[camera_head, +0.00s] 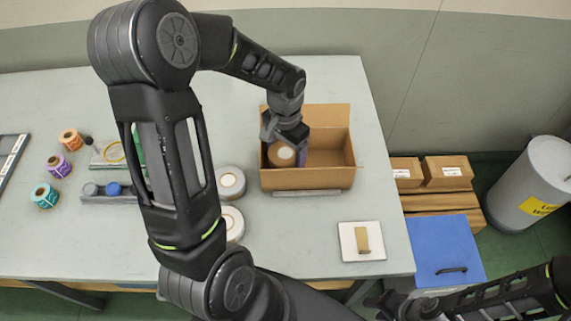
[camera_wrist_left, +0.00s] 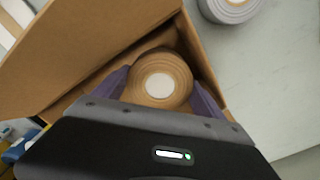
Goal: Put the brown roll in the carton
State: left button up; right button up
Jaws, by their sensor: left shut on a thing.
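The brown roll (camera_head: 281,155) is between the fingers of my left gripper (camera_head: 285,142), inside the left part of the open carton (camera_head: 310,180). In the left wrist view the brown roll (camera_wrist_left: 160,82) has a pale round core facing the camera, and the purple fingers of my left gripper (camera_wrist_left: 160,95) close on its two sides. The carton's walls (camera_wrist_left: 95,45) surround it there. I cannot tell whether the roll touches the carton floor. My right arm shows at the lower right of the head view; its fingertips cannot be made out.
Grey-white rolls (camera_head: 230,182) stand left of the carton. Small coloured rolls (camera_head: 59,166) are at the table's left. A white block with a tan piece (camera_head: 362,241) lies at the front right. Closed brown boxes (camera_head: 447,172), a blue box (camera_head: 444,248) and a grey drum (camera_head: 532,185) stand beyond the table.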

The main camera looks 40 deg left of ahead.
aim_at(286, 161)
pick_arm(q)
jog(key=shift+f+b, duration=1.4)
jog(key=shift+f, duration=0.5)
jog(key=shift+f, duration=0.15)
jog(key=o, duration=1.5)
notch_tip(286, 161, up, 11)
jog(key=p, duration=0.7)
jog(key=shift+f+p, duration=0.15)
jog(key=shift+p, duration=0.15)
jog(key=shift+r, duration=0.85)
